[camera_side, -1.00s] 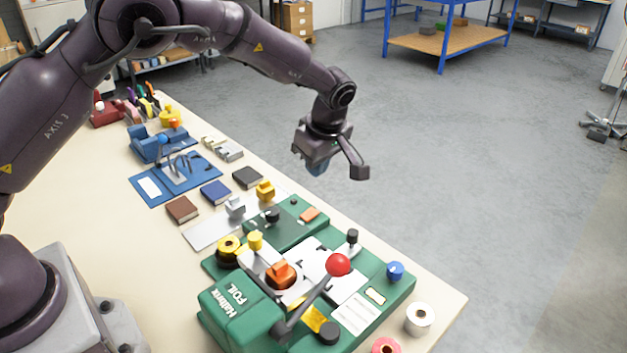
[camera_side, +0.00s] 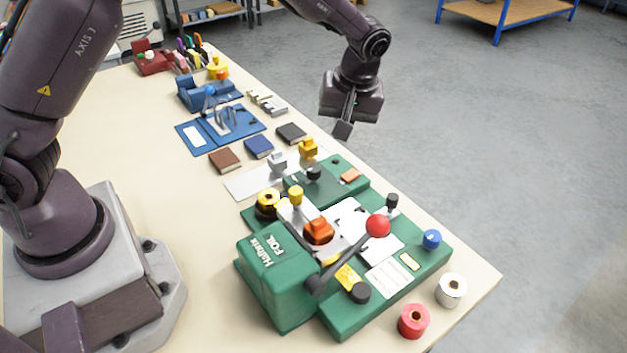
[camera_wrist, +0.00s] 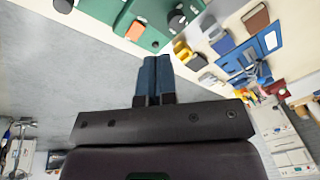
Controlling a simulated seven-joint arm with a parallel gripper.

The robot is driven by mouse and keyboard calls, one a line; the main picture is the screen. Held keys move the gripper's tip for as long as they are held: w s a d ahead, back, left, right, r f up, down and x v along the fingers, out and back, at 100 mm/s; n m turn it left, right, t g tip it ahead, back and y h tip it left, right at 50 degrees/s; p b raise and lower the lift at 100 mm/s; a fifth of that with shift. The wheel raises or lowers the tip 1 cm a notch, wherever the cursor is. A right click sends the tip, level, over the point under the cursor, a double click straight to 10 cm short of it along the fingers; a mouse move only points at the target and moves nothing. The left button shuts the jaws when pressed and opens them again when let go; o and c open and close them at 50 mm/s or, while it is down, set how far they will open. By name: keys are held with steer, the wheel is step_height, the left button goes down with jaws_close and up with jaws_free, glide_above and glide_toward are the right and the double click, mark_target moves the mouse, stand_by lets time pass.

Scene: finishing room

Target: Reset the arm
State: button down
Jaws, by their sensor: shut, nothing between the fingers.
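My gripper (camera_side: 343,129) hangs past the table's far long edge, above the grey floor and clear of everything on the table. In the wrist view its two blue-grey fingers (camera_wrist: 156,62) lie side by side, shut, with nothing between them. The green foil press (camera_side: 277,272) with its red ball lever stands on the near part of the table, apart from my gripper.
The pale table (camera_side: 215,310) carries small books, such as a brown one (camera_side: 225,160), a blue device (camera_side: 205,93), and foil rolls, one red (camera_side: 413,321) and one silver (camera_side: 451,290). Open floor (camera_side: 520,150) lies to the right. A blue-framed shelf (camera_side: 510,12) stands far back.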

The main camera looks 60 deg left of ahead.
steer(key=s+a+r+m+t+h, duration=0.1)
steer(key=s+r+m+t, duration=0.2)
steer(key=s+r+m, duration=0.2)
steer(key=s+a+r+m+t+h, duration=0.1)
steer(key=s+r+m, duration=0.4)
steer(key=s+r, duration=0.7)
steer(key=s+a+t, duration=0.1)
steer(key=s+t, duration=0.1)
steer(key=s, duration=0.6)
steer(key=shift+a+r+m+h, duration=0.15)
steer(key=shift+r+m+h, duration=0.15)
